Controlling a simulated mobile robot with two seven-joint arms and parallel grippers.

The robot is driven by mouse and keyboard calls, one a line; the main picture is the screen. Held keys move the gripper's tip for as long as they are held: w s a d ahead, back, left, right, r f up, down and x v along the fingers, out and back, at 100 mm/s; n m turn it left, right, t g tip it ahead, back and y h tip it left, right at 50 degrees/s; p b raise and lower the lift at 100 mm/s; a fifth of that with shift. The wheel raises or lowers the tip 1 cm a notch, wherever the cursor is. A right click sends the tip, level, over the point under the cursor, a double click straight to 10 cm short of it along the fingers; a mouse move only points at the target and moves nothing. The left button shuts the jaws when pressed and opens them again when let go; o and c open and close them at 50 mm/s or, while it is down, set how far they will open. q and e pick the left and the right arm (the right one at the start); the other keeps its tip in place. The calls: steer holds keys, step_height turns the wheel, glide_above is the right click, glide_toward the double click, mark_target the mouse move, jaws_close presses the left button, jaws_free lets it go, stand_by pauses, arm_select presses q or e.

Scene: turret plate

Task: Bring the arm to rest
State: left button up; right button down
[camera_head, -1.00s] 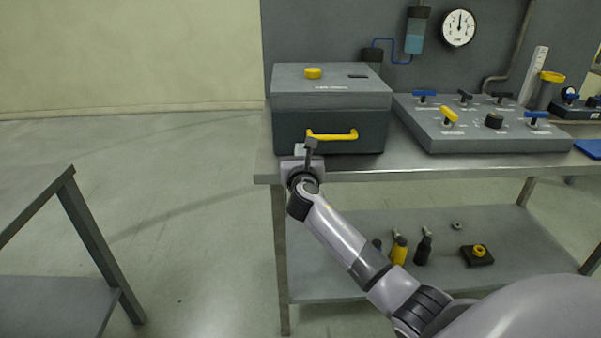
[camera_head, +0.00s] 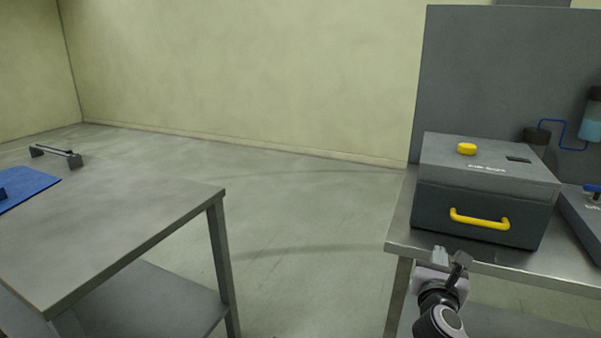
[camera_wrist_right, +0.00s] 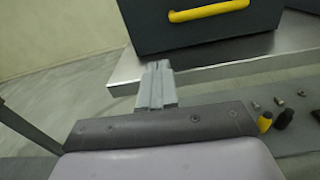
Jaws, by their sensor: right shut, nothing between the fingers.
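My right gripper (camera_head: 440,256) is at the lower right of the head view, in front of the bench edge and below the grey box. Its fingers are shut and hold nothing. In the right wrist view its closed fingers (camera_wrist_right: 156,84) point toward the bench edge, and the box is beyond them. The grey box (camera_head: 487,185) has a yellow handle (camera_head: 480,219) on its front and a yellow knob (camera_head: 466,149) on its lid. The lid is down. The gripper is apart from the handle. My left gripper is out of view.
The metal bench (camera_head: 401,229) carries the box, and a control panel (camera_head: 584,215) is cut off at the right edge. Another table (camera_head: 130,217) stands at the left with a blue mat (camera_head: 27,187) and a bar-like piece (camera_head: 56,155). Open floor (camera_head: 300,225) lies between.

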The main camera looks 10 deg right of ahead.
steer(key=s+a+f+m+g+y, duration=0.2)
steer(key=s+a+f+m+y, duration=0.3)
steer(key=f, duration=0.4)
steer(key=s+a+f+m+g+y, duration=0.15)
steer(key=s+a+f+m, duration=0.25)
steer(key=s+f+m, duration=0.4)
steer(key=s+a+f+m+y, duration=0.2)
steer(key=s+a+f+m, duration=0.1)
steer(key=s+m, duration=0.4)
steer(key=s+a+f+m+g+y, duration=0.1)
steer(key=s+a+f+m+y, duration=0.1)
steer(key=s+m, duration=0.5)
steer(key=shift+s+a+f, duration=0.45)
steer(key=shift+a+f, duration=0.15)
steer(key=shift+f, duration=0.3)
